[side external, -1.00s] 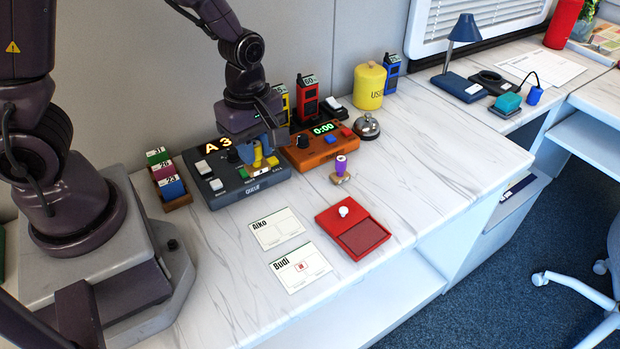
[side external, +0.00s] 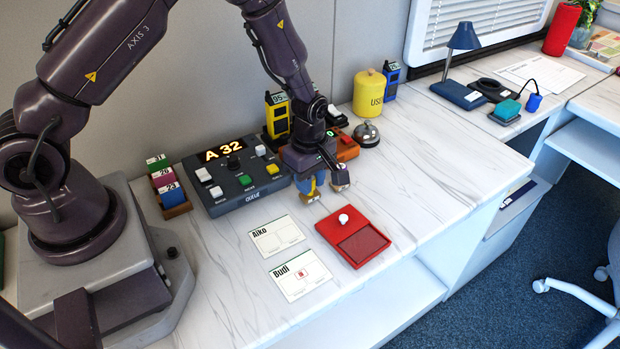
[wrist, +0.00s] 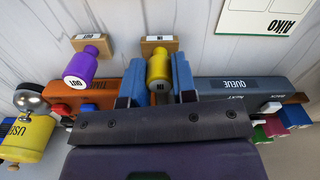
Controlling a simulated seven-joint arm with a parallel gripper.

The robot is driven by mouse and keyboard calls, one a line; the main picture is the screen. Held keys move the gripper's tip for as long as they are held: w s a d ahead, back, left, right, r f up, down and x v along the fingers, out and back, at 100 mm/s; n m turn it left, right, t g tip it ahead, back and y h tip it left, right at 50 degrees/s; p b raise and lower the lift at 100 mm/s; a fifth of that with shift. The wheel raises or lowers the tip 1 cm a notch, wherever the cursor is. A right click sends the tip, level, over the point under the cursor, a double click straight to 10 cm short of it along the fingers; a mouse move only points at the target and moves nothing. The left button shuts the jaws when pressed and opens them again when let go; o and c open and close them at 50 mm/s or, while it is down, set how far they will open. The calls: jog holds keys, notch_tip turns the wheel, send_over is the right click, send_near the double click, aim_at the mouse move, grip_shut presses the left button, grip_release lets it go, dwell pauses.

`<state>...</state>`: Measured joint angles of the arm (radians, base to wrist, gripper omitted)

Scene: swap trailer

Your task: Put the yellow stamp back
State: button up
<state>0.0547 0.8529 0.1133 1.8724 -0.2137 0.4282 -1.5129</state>
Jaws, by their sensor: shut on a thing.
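The yellow stamp (wrist: 158,68) is upright between the blue fingers of my gripper (wrist: 158,80) in the wrist view. My gripper is shut on it. Its wooden base (wrist: 158,44) carries a small label. In the side view my gripper (side external: 311,187) is at the front of the orange timer, and the stamp's base (side external: 311,199) shows just below the fingers. Whether that base touches the table I cannot tell. The purple stamp (wrist: 91,60) stands close beside it, with an OUT label on its base; in the side view it is mostly hidden behind my gripper.
The red ink pad (side external: 323,230) lies open in front. The Aiko card (side external: 277,236) and the Budi card (side external: 302,274), with a red mark, lie left of it. The dark queue box (side external: 225,190) is at left and the bell (side external: 366,134) behind right. Table at right is clear.

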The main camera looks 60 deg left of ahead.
jog(key=shift+f, duration=0.15)
jog(key=o, duration=0.8)
jog(key=s+r+m+t, duration=0.1)
jog(key=s+r+m, duration=0.15)
jog(key=r, duration=0.85)
jog(key=s+r+m+t, duration=0.1)
jog(key=r+m, duration=0.2)
jog(key=r, duration=0.8)
jog(key=shift+s+d+r+m+t, duration=0.25)
jog(key=shift+s+r+m+t, duration=0.35)
jog(key=shift+s+r+m, duration=1.5)
jog(key=shift+s+d+r+m+t, duration=0.25)
jog(key=shift+s+r+m+t, duration=0.65)
jog(key=shift+s+m, duration=2.05)
jog(key=shift+s+d+r+m+t, duration=0.3)
jog(key=shift+s+r+m, duration=1.75)
jog(key=shift+s, duration=0.85)
